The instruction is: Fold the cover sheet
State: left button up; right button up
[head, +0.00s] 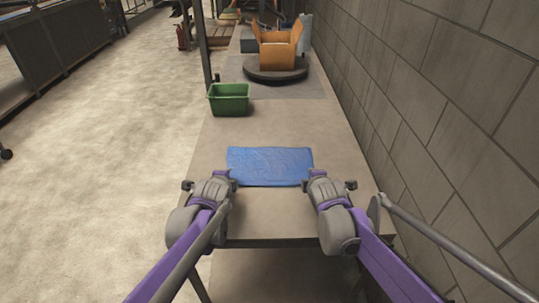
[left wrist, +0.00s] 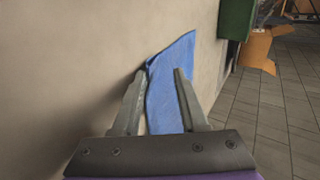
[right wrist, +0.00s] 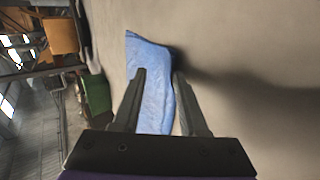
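The blue cover sheet (head: 270,165) lies on the table as a wide, wrinkled rectangle. My left gripper (head: 209,182) is at its near left corner and my right gripper (head: 329,180) at its near right corner. In the left wrist view the fingers (left wrist: 160,95) are spread apart, with the sheet (left wrist: 166,100) showing between and beyond them. In the right wrist view the fingers (right wrist: 160,95) are also apart, with the sheet (right wrist: 151,80) between and past the left finger. I cannot tell whether the fingers touch the cloth.
The table (head: 310,120) is bare around the sheet. A green bin (head: 229,100) stands at its left edge, farther back. An orange box with open flaps (head: 277,52) sits on a dark round stand (head: 275,76) behind. A block wall (head: 440,110) runs along the right side.

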pick_arm(q)
jog(key=shift+o, duration=0.6)
pick_arm(e)
jog(key=shift+o, duration=0.6)
pick_arm(q)
jog(key=s+r, duration=0.6)
jog(key=r, duration=0.3)
pick_arm(e)
jog(key=s+r, duration=0.6)
jog(key=r, duration=0.3)
jog(key=shift+s, duration=0.1)
